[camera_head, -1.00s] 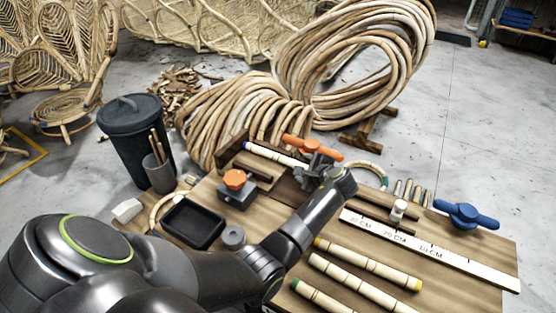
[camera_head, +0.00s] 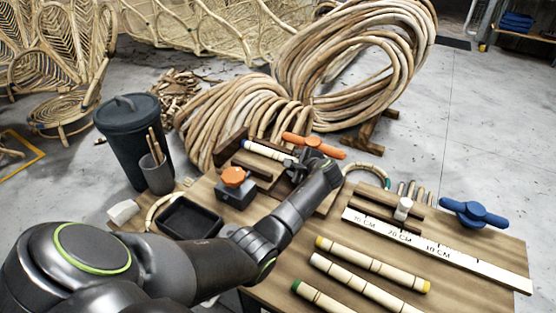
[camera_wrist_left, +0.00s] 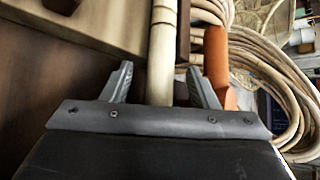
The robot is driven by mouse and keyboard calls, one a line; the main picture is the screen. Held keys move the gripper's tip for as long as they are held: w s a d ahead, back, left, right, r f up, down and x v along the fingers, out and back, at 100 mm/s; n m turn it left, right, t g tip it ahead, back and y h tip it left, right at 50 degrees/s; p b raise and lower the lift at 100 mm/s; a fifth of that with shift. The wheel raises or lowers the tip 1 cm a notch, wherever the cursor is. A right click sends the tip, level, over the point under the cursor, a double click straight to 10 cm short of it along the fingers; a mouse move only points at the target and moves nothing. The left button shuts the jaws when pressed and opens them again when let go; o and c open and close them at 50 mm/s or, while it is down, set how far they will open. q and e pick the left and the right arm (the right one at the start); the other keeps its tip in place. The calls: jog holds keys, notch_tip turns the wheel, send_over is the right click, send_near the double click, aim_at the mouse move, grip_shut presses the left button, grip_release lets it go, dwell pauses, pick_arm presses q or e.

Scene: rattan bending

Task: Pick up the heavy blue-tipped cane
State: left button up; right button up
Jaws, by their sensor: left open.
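The blue-tipped cane (camera_head: 268,151) lies in a dark wooden holder at the far side of the workbench, its blue end to the left. My left gripper (camera_head: 304,158) is over the cane's right end, near an orange-handled clamp. In the left wrist view the gripper (camera_wrist_left: 157,82) is open, with a pale cane (camera_wrist_left: 161,55) running between its two fingers. Whether the fingers touch it cannot be told. The cane's right end is hidden by the gripper in the head view. My right gripper is not in view.
The orange clamp handle (camera_head: 314,146) is close beside the gripper. An orange-knobbed block (camera_head: 235,186) and black tray (camera_head: 190,219) stand left. Several other canes (camera_head: 372,264), a ruler (camera_head: 440,250) and a blue-handled clamp (camera_head: 472,212) lie on the right.

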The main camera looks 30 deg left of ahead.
pick_arm(q)
jog(key=c, duration=1.1)
